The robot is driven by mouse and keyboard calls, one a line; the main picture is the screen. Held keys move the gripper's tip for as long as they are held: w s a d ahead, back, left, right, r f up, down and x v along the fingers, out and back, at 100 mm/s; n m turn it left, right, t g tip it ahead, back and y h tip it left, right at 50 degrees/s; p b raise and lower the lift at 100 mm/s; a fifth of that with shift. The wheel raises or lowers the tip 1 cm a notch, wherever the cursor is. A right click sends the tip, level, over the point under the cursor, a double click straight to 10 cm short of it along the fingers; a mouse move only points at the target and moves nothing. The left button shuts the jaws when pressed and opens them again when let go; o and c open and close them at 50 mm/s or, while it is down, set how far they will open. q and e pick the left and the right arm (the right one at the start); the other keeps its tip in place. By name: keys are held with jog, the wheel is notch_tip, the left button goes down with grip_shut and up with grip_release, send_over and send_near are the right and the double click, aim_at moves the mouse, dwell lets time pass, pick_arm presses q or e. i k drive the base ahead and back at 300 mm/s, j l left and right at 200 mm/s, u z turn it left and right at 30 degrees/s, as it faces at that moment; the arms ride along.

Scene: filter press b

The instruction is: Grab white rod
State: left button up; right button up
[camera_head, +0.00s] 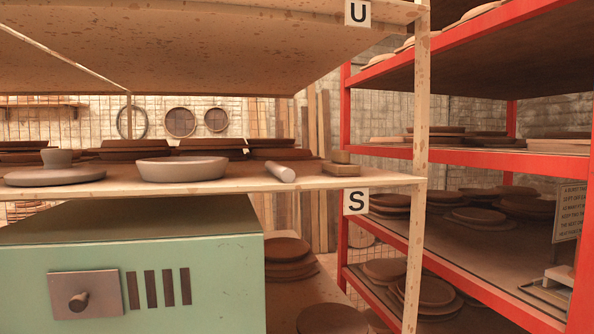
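A short white rod (281,172) lies on the light wooden shelf (240,184) in the head view, near the shelf's front edge. Its rounded end points toward me and slightly right. It lies between a grey oval dish (182,169) on its left and a small brown block (341,168) on its right, apart from both. Neither of my grippers shows in this view.
A wooden upright (421,120) stands right of the rod, with a red rack (468,157) beyond it. An upper shelf (200,45) hangs above. A green cabinet (200,265) stands below. A flat grey plate (55,175) lies at left.

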aim_at(287, 176)
jog(key=i+l, duration=0.1)
jog(key=l, duration=0.25)
jog(key=i+l, duration=0.1)
jog(key=l, duration=0.3)
jog(key=i+l, duration=0.1)
jog(key=l, duration=0.6)
jog(key=i+u, duration=0.05)
jog(key=i, duration=0.05)
